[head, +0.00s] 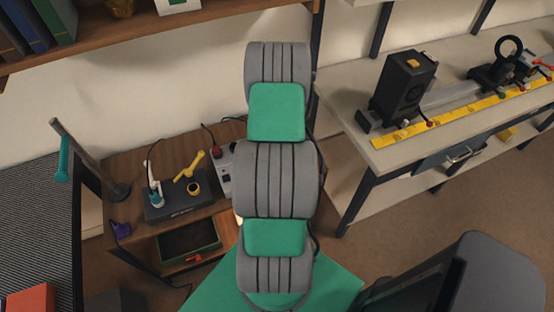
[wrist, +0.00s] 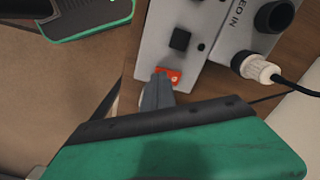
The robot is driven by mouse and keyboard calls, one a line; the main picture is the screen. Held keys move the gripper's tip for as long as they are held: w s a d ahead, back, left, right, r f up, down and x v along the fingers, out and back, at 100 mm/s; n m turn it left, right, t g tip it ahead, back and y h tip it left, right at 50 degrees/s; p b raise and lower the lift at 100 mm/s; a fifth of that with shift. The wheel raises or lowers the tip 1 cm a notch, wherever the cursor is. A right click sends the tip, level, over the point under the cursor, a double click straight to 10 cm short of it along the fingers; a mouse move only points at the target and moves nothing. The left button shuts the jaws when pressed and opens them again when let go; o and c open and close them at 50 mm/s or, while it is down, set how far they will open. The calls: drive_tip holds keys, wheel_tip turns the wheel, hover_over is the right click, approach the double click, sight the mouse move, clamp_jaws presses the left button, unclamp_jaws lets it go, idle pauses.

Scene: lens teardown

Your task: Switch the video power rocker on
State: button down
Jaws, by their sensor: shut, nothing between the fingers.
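The red-orange rocker (wrist: 174,76) sits near the edge of a light grey video box (wrist: 205,55) in the wrist view. My gripper (wrist: 159,77) is shut and empty, its fingertips right at the rocker and covering part of it. I cannot tell whether the tips touch it or which way the rocker is tipped. In the head view the grey box (head: 223,178) stands on a wooden cabinet, partly hidden by my arm. My gripper is hidden there.
A black square knob (wrist: 180,39) and a plugged cable with a white connector (wrist: 255,67) are on the box. A dark tool station (head: 178,209) stands left of it on the wooden cabinet (head: 125,165). An optical bench (head: 405,150) is at right.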

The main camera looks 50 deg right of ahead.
drive_tip(key=shift+f+b, duration=0.45)
drive_tip(key=shift+f, duration=0.1)
drive_tip(key=shift+r+p, duration=2.25)
drive_tip(key=shift+r, duration=1.35)
